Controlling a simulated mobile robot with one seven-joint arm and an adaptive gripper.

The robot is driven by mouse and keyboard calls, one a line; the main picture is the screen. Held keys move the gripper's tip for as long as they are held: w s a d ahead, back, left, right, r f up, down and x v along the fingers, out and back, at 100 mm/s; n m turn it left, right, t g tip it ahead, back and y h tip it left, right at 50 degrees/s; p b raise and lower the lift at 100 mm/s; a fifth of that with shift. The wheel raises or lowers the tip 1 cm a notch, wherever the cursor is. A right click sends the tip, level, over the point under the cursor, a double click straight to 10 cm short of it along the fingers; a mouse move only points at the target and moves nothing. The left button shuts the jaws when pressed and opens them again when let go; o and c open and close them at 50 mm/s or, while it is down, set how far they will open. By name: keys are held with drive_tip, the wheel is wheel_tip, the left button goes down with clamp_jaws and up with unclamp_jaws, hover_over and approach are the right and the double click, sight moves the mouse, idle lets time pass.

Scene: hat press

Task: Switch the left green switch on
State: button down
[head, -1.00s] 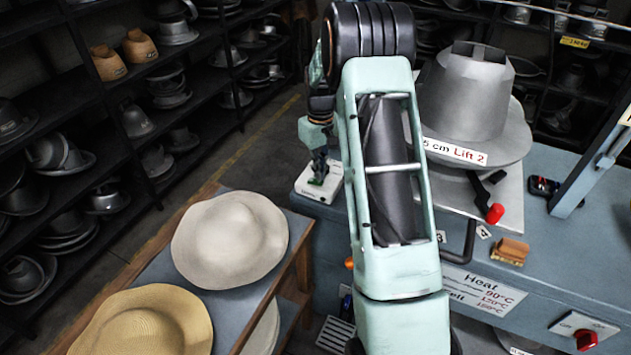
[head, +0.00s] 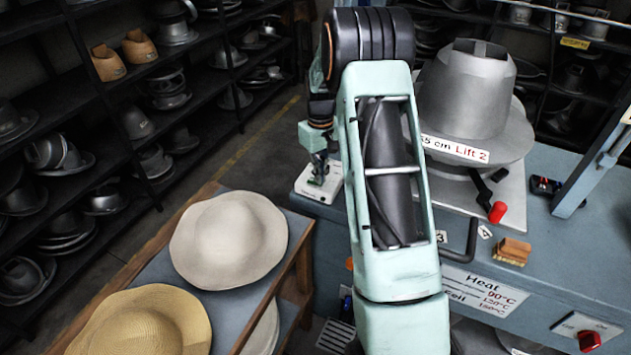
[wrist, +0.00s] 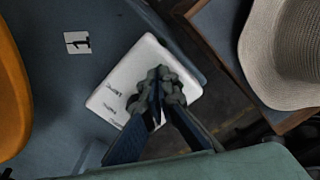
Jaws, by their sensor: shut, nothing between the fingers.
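A white switch plate (head: 307,191) sits on the left corner of the blue press table in the head view. It also shows in the wrist view (wrist: 109,101), with small dark lettering on its face. My gripper (head: 319,178) points down over the plate, its fingers together and empty. In the wrist view my gripper (wrist: 158,78) covers the plate's middle and right part. A little green shows by the fingertips in the head view. The gripper hides the left green switch, so I cannot tell its position or whether the fingers touch it.
The blue press table (head: 590,235) carries a grey metal hat form (head: 465,95), a red-tipped lever (head: 497,212) and a wooden brush (head: 514,251). A lower table to the left holds a cream hat (head: 229,240) and a straw hat (head: 140,325). A number 1 label (wrist: 77,42) lies near the plate.

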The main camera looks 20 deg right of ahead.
drive_tip(key=shift+f, duration=0.3)
drive_tip(key=shift+r, duration=0.1)
drive_tip(key=shift+r+p, duration=1.95)
drive_tip(key=shift+r, duration=1.55)
